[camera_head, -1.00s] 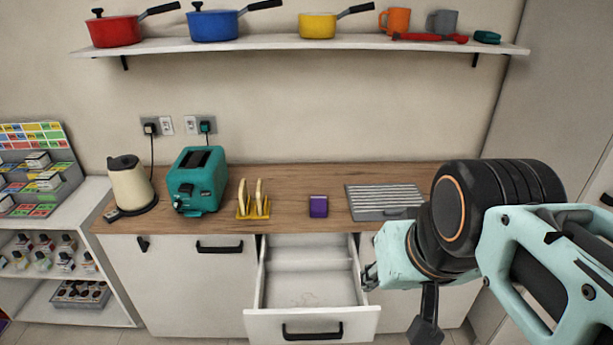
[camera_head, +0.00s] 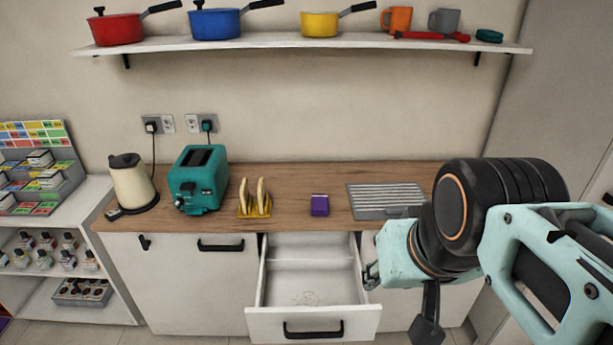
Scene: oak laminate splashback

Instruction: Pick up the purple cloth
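The purple cloth (camera_head: 319,206) is a small folded block on the wooden counter, between the toast rack and the grey drainer panel, behind the open drawer. My gripper (camera_head: 371,276) is at the right side of the open drawer, lower than the counter top and to the right of the cloth, apart from it. Most of the gripper is hidden behind my arm, so I cannot see whether its fingers are open or shut.
The open white drawer (camera_head: 312,322) juts out below the counter (camera_head: 290,178). A yellow toast rack (camera_head: 254,207), a teal toaster (camera_head: 198,182) and a cream kettle (camera_head: 131,185) stand left of the cloth. A grey ridged panel (camera_head: 385,200) lies to the right. A shelf (camera_head: 300,43) with pans hangs above.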

